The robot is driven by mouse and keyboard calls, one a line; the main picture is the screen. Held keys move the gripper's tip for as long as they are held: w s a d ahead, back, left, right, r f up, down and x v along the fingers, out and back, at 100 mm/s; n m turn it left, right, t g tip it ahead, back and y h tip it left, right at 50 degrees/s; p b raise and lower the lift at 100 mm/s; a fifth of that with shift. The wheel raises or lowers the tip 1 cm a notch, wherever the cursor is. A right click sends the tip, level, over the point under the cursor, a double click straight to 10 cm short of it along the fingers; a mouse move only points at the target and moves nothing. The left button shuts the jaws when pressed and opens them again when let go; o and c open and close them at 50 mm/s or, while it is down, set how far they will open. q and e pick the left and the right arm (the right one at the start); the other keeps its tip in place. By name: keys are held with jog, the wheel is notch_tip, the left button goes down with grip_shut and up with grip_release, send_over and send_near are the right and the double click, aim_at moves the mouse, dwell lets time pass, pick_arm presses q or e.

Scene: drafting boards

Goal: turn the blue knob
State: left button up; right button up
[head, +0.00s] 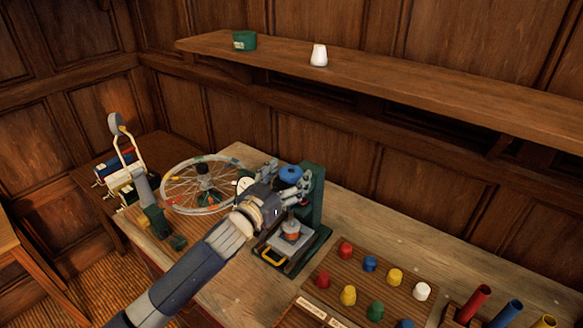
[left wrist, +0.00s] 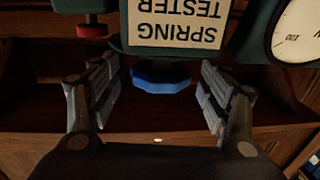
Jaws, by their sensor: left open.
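The blue knob (head: 291,174) sits at the top of a green spring tester (head: 313,196) on the workbench. In the left wrist view the blue knob (left wrist: 160,78) shows upside down below the "SPRING TESTER" label (left wrist: 180,24). My left gripper (head: 286,182) is right at the knob, its fingers open. In the wrist view the left gripper (left wrist: 158,84) has a finger on each side of the knob, with visible gaps on both sides. I cannot tell whether the fingertips reach its full depth. My right gripper is not in view.
A dial (left wrist: 297,30) and a red part (left wrist: 92,28) flank the label. A board with several coloured pegs (head: 340,272) lies to the right. A wall shelf (head: 400,82) runs above the bench.

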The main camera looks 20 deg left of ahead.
pick_arm(q)
jog(key=shift+w+d, duration=0.15)
jog(key=shift+w, duration=0.8)
jog(key=shift+d, duration=0.1)
jog(key=shift+c, duration=0.7)
jog(key=c, duration=0.9)
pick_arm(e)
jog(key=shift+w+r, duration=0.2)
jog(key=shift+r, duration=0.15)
pick_arm(q)
jog(key=shift+r+h+p, duration=0.1)
jog(key=shift+h+p, duration=0.2)
jog(key=shift+p, duration=0.1)
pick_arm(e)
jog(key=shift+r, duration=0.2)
